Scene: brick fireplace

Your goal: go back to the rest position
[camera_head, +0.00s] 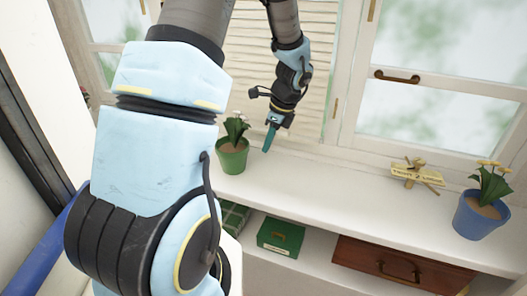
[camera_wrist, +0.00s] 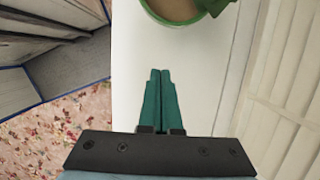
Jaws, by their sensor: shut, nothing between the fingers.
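My gripper (camera_head: 269,138) is above the white window shelf, pointing down, just right of a green pot with a white-flowered plant (camera_head: 233,155). In the wrist view my gripper (camera_wrist: 160,72) shows two teal fingers lying together with nothing between them. The green pot's rim (camera_wrist: 178,20) is at the top of that view, ahead of the fingertips and apart from them. My large blue and black arm fills the left half of the head view and hides part of the place behind it.
The white shelf (camera_head: 330,185) runs under the windows. A small wooden sign (camera_head: 416,174) and a blue flowerpot (camera_head: 478,215) stand on its right part. Below are a green box (camera_head: 281,236) and a wooden drawer (camera_head: 400,268). The shelf's middle is clear. Patterned carpet (camera_wrist: 60,135) shows below.

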